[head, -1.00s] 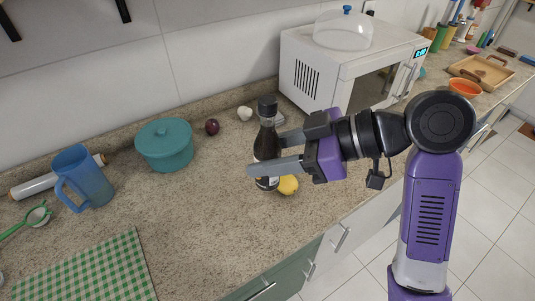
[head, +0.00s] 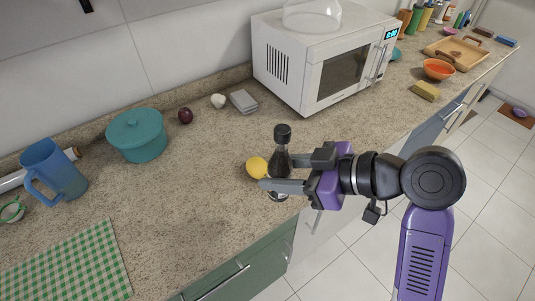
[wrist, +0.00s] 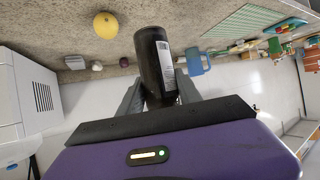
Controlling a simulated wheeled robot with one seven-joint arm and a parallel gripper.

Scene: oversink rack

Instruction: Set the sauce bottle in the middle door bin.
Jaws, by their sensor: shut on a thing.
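The sauce bottle (head: 281,158) is dark with a black cap and stands upright between the fingers of my gripper (head: 284,171). My gripper is shut on it near the counter's front edge. In the wrist view the bottle (wrist: 152,65) shows its dark body and a white label between the two fingers (wrist: 157,95). Whether its base touches the counter is hard to tell, but it looks held above it. No door bin shows in these frames.
A lemon (head: 257,167) lies just left of the bottle. A white microwave (head: 300,62) stands behind. A teal pot (head: 136,137), a blue pitcher (head: 56,172) and a green checked cloth (head: 70,262) are at left. An orange bowl (head: 438,69) and a wooden tray (head: 456,52) are far right.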

